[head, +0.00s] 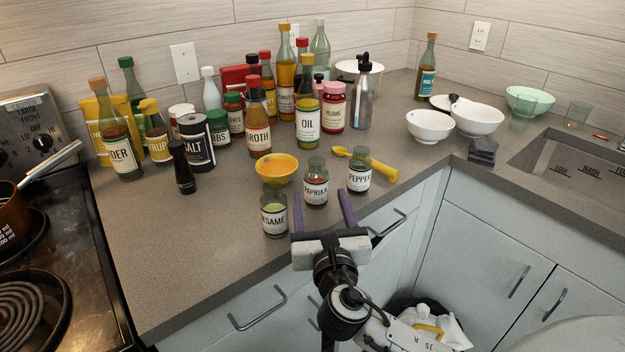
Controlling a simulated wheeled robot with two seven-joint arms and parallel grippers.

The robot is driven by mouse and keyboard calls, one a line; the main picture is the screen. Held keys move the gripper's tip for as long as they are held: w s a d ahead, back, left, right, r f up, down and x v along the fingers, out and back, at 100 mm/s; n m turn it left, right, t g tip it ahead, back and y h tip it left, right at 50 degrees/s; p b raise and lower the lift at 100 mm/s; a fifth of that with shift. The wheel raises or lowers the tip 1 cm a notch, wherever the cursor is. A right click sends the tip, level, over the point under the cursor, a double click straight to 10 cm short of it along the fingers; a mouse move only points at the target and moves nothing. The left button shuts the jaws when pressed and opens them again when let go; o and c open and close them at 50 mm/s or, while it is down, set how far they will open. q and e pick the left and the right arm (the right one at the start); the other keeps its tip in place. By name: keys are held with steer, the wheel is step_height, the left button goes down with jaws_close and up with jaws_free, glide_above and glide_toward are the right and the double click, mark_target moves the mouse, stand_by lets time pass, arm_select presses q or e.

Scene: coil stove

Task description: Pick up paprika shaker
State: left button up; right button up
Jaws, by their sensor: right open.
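The paprika shaker (315,189) stands upright near the front edge of the counter, a small clear jar with red contents and a white label reading PAPRIKA. My right gripper (321,208) is open, with its two purple fingers pointing away from me toward the shaker. One finger shows to the left of the shaker and the other to its right. Whether the fingers touch it cannot be told. My left gripper is not in view.
The sesame jar (274,214) stands close on the left and the pepper jar (359,176) on the right. An orange bowl (277,169) is behind. Several bottles crowd the back. A stove (60,270) is at left, a sink (575,170) at right. Counter is clear at front left.

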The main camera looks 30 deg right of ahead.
mark_target(318, 190)
steer(key=shift+x, duration=0.9)
steer(key=x, duration=0.5)
steer(key=shift+w, duration=0.1)
steer(key=shift+r+p, duration=0.1)
steer(key=shift+p, duration=0.2)
steer(key=c, duration=1.2)
